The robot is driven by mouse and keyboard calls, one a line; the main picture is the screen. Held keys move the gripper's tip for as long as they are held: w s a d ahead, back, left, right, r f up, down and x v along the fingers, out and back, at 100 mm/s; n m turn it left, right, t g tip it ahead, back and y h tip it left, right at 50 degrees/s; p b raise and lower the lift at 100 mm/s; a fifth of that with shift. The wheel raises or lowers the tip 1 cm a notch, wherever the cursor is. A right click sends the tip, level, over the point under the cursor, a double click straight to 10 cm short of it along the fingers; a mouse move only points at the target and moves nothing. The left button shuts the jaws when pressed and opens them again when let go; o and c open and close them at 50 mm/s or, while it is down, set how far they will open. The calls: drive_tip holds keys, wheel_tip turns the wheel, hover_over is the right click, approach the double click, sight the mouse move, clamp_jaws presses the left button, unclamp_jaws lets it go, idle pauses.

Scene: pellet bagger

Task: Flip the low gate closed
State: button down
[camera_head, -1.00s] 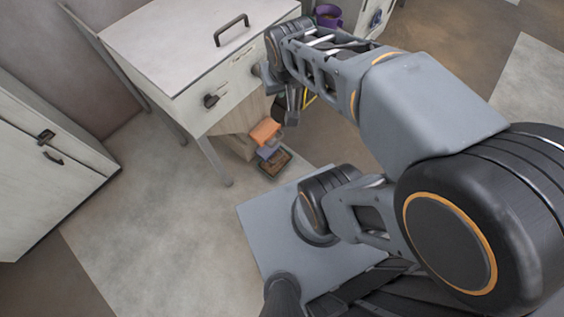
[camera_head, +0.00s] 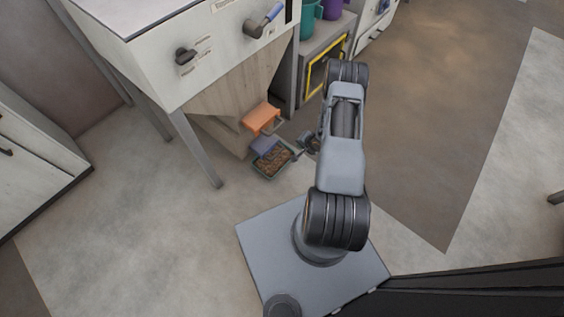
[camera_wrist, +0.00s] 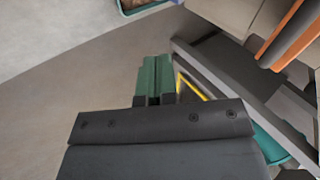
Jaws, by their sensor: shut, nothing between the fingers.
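I cannot tell for certain which is the low gate. My gripper (camera_head: 303,149) is low, right of the flaps, small and partly hidden by my arm in the head view. In the wrist view its green fingertips (camera_wrist: 153,80) are together and empty. An orange edge (camera_wrist: 292,35) lies to their right, apart from them.
A pellet-filled tray (camera_head: 259,171) sits on the floor under the flaps; its rim shows in the wrist view (camera_wrist: 148,12). A metal leg (camera_head: 198,150) stands to the left. A yellow-framed unit (camera_head: 310,88) stands behind my arm. Floor at right is open.

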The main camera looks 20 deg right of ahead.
drive_tip(key=s+a+f+m+y+b, duration=0.1)
drive_tip(key=s+a+f, duration=0.1)
drive_tip(key=f, duration=0.5)
drive_tip(key=shift+s+f+m, duration=0.2)
drive_tip(key=shift+s+m, duration=0.1)
drive_tip(key=shift+s, duration=0.25)
drive_tip(key=shift+a+f+b, duration=0.1)
drive_tip(key=shift+b, duration=0.2)
drive_tip(key=b+x, duration=0.2)
drive_tip(key=x, duration=0.2)
drive_tip(key=w+b+x, duration=0.1)
drive_tip(key=x, duration=0.3)
drive_tip(key=r+b+x, duration=0.1)
drive_tip(key=b+x, duration=0.1)
drive_tip(key=x, duration=0.2)
drive_tip(key=shift+w+a+r+b, duration=0.1)
drive_tip(key=shift+w+a+b, duration=0.05)
drive_tip(key=shift+a+b, duration=0.2)
drive_tip(key=shift+w+a, duration=0.35)
drive_tip(key=shift+w, duration=0.25)
drive_tip(key=shift+a, duration=0.1)
